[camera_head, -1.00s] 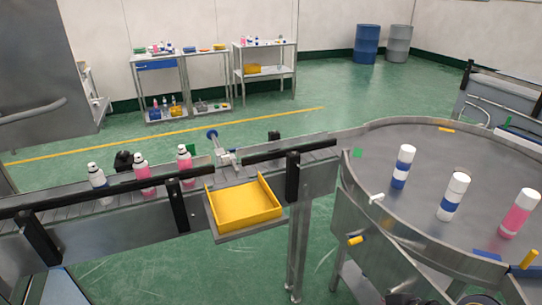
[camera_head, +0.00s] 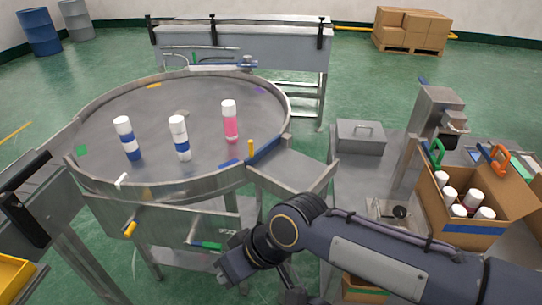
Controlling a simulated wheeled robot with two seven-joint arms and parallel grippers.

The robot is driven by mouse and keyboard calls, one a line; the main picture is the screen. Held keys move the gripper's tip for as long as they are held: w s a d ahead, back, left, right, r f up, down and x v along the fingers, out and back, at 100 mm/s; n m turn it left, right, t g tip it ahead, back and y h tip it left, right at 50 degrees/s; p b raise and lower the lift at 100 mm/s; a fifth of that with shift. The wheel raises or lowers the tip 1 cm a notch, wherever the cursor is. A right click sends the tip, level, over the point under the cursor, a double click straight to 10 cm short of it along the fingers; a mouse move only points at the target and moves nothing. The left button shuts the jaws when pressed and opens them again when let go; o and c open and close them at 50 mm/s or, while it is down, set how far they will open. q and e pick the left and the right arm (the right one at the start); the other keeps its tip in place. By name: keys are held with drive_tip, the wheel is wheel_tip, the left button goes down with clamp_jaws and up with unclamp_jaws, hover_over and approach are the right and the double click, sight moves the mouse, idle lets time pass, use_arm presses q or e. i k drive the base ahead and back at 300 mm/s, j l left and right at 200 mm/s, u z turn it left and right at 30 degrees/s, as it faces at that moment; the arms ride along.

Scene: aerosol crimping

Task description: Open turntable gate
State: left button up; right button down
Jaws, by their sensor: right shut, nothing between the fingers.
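The round steel turntable (camera_head: 200,105) stands left of centre, with a raised rim around it. At its right front edge a blue gate bar (camera_head: 265,151) lies along the rim opening, beside a metal chute (camera_head: 292,172). A yellow upright handle (camera_head: 250,147) stands at the bar's near end. Two white-and-blue cans (camera_head: 127,140) and a pink can with a white cap (camera_head: 230,122) stand on the turntable. My right gripper (camera_head: 287,282) is low in front of the turntable, below and apart from the gate. It is shut and empty; its fingers are small and dark. My left gripper is out of view.
A steel bench on the right carries a metal box (camera_head: 360,137), a crimping machine (camera_head: 437,118) and a cardboard box (camera_head: 465,212) holding several white-capped cans. A conveyor (camera_head: 35,205) meets the turntable at left. The air above the gate is free.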

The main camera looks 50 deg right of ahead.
sight(253, 158)
drive_tip(key=z, duration=1.6)
drive_tip(key=j+z, duration=0.15)
drive_tip(key=j, duration=0.25)
